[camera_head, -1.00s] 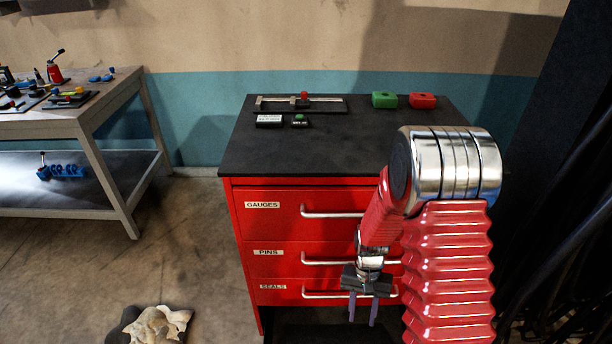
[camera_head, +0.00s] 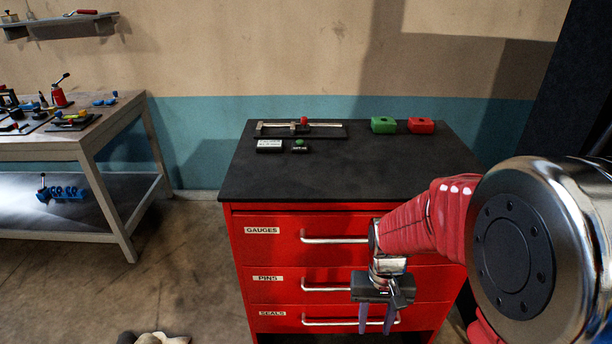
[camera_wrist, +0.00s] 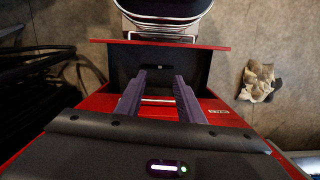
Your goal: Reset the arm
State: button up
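My arm (camera_head: 420,222) reaches from the lower right in the head view, bent, with its gripper hanging down. My gripper (camera_head: 376,322) is in front of the red drawer cabinet (camera_head: 268,222), at the height of the lower drawers. Its two purple fingers point down and stand apart with nothing held between them. In the wrist view the gripper (camera_wrist: 160,85) shows the same gap, with a pale drawer handle (camera_wrist: 158,101) seen beyond it. I cannot tell whether the fingers touch the handle.
The black cabinet top (camera_head: 340,175) carries a caliper-like gauge (camera_head: 330,130), a green block (camera_head: 384,125), a red block (camera_head: 421,126) and small labelled items. A workbench (camera_head: 110,130) with tools stands left. A crumpled cloth (camera_head: 160,339) lies on the floor, which is otherwise clear there.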

jog(key=s+r+t, duration=0.3)
jog(key=s+r, duration=0.1)
jog(key=r, duration=0.6)
jog(key=s+r+n+t, duration=0.1)
jog(key=s+r+t, duration=0.3)
jog(key=r, duration=0.7)
jog(key=shift+s+r, duration=0.2)
jog(key=shift+s, duration=0.3)
jog(key=shift+s, duration=0.1)
